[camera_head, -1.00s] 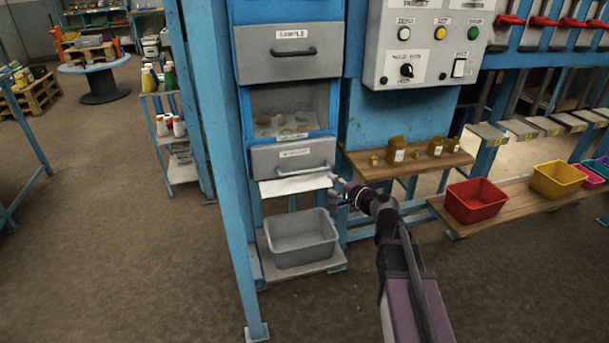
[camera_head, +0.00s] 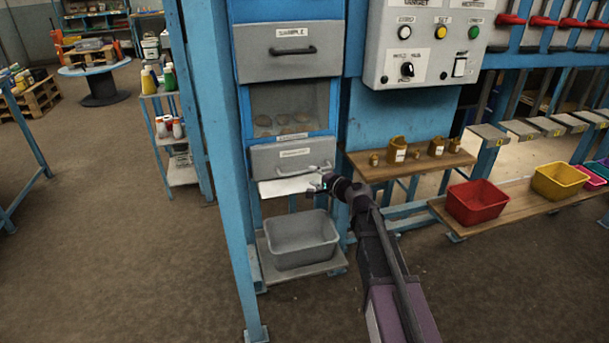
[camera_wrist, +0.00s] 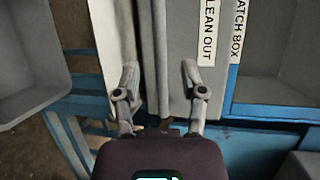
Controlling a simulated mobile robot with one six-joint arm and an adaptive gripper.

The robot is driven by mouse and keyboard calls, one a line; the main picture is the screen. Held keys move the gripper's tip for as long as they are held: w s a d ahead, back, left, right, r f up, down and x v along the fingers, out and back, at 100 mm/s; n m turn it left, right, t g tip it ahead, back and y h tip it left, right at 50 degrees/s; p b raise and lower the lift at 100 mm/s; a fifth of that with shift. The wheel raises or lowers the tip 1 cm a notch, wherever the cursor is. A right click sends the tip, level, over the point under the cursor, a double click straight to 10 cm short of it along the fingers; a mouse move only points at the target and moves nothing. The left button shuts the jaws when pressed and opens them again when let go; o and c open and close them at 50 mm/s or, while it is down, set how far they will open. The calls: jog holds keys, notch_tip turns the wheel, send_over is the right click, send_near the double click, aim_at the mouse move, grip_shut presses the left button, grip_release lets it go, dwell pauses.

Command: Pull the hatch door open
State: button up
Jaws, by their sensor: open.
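The hatch door is a grey panel (camera_head: 270,162) with a white label and a bar handle (camera_head: 308,171), low in the blue frame in the head view. In the wrist view its face (camera_wrist: 180,25) shows beside a label reading "CLEAN OUT". The door looks closed. My gripper (camera_head: 318,184) is at the right end of the handle. In the wrist view my open gripper (camera_wrist: 160,78) has one finger on each side of the grey bar (camera_wrist: 155,50). I cannot tell whether either finger touches it.
A grey bin (camera_head: 302,242) stands below the door, under a pale ledge (camera_head: 288,187). Above are a window with lumps behind it (camera_head: 285,122) and a "SAMPLE" drawer (camera_head: 290,62). A wooden shelf (camera_head: 375,169) with small jars is on the right. A blue post (camera_head: 215,170) stands left.

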aim_at(306, 172)
jog(key=shift+b+x, duration=0.35)
jog(key=shift+x, duration=2.15)
grip_shut()
